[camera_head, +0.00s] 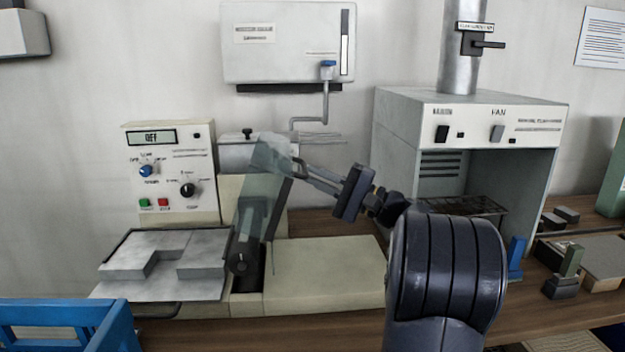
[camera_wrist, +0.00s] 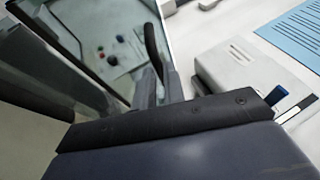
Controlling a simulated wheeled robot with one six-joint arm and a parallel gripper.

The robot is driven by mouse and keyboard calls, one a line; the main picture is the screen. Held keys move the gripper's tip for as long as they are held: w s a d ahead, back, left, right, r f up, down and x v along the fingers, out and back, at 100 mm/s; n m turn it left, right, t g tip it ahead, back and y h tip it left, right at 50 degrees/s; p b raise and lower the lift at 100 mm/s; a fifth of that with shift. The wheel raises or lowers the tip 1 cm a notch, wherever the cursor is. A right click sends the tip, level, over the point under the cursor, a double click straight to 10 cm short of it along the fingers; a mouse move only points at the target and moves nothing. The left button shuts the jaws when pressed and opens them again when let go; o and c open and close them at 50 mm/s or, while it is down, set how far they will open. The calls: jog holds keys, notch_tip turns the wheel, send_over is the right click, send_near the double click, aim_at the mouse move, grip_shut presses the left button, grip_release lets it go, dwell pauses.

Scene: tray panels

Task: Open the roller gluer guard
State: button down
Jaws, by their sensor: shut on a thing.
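The roller gluer (camera_head: 320,275) is a cream machine on the bench with a dark roller (camera_head: 243,255) at its left end. Its guard (camera_head: 262,195) is a clear, greenish panel standing steeply raised above the roller. My gripper (camera_head: 303,170) reaches in from the right and is shut on the guard's handle near the panel's upper right edge. In the wrist view the clear guard (camera_wrist: 85,35) fills the upper left, and the dark handle (camera_wrist: 153,50) runs up from between my fingers. The fingertips are partly hidden there.
A control box (camera_head: 170,180) with a display reading OFF stands behind left. A metal tray (camera_head: 165,265) lies left of the roller. A blue crate (camera_head: 65,318) is at the front left. A fan hood (camera_head: 470,110) stands at right, with small blocks beside it.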

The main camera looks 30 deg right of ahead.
jog(key=shift+f, duration=0.7)
jog(key=c, duration=1.5)
grip_release()
jog(key=shift+a, duration=0.15)
jog(key=shift+r, duration=0.1)
